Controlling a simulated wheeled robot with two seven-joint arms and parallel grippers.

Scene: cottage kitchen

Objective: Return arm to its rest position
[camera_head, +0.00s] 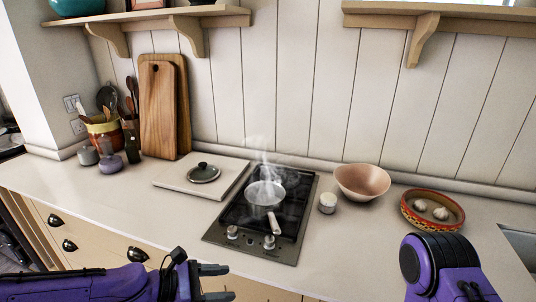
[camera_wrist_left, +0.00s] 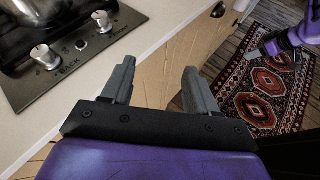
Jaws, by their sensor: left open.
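My left gripper (camera_head: 214,283) is in front of the counter's front edge, below and left of the cooktop, pointing right in the head view. Its two grey fingers stand apart with nothing between them. The left wrist view shows the same open fingers (camera_wrist_left: 158,90) beside the cabinet front, close to the cooktop knobs. My right arm (camera_head: 445,268) shows at the lower right of the head view as a purple and black link; its gripper is out of that frame. A purple arm part (camera_wrist_left: 290,40) also shows at the upper right of the left wrist view.
A steaming pan (camera_head: 264,195) stands on the cooktop (camera_head: 283,250), handle toward the front. A lid (camera_head: 203,173) lies on a white board (camera_head: 172,180). A patterned rug (camera_wrist_left: 262,95) covers the floor.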

